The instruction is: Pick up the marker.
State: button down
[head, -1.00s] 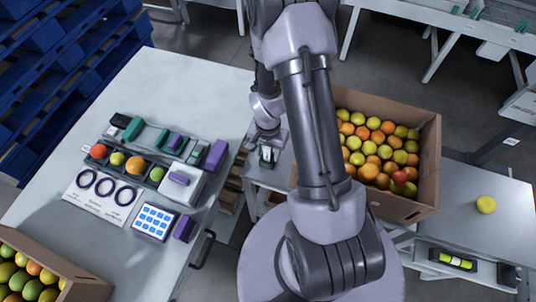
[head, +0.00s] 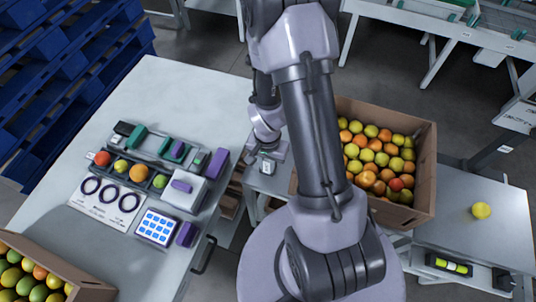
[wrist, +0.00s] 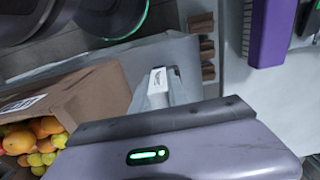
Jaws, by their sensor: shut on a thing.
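My gripper (wrist: 160,90) is shut on a small white object (wrist: 158,80) with a grey mark on it. It shows between the fingers in the wrist view; most of it is hidden, and I cannot tell for sure that it is the marker. In the head view my gripper (head: 267,166) hangs in the gap between the left table and the fruit carton, with a pale patch at its tip. No other marker can be made out clearly in either view.
The left table (head: 180,90) carries a fruit tray (head: 112,172), a scale (head: 185,190), a blue-keyed panel (head: 157,226) and purple blocks. A full fruit carton (head: 418,180) stands to the right. A yellow fruit (head: 481,210) lies on the right table (head: 470,235).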

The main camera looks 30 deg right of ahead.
jog(key=s+a+r+p, duration=0.6)
jog(key=s+p, duration=0.4)
jog(key=p, duration=0.4)
jog(key=shift+s+a, duration=0.15)
jog(key=shift+a, duration=0.3)
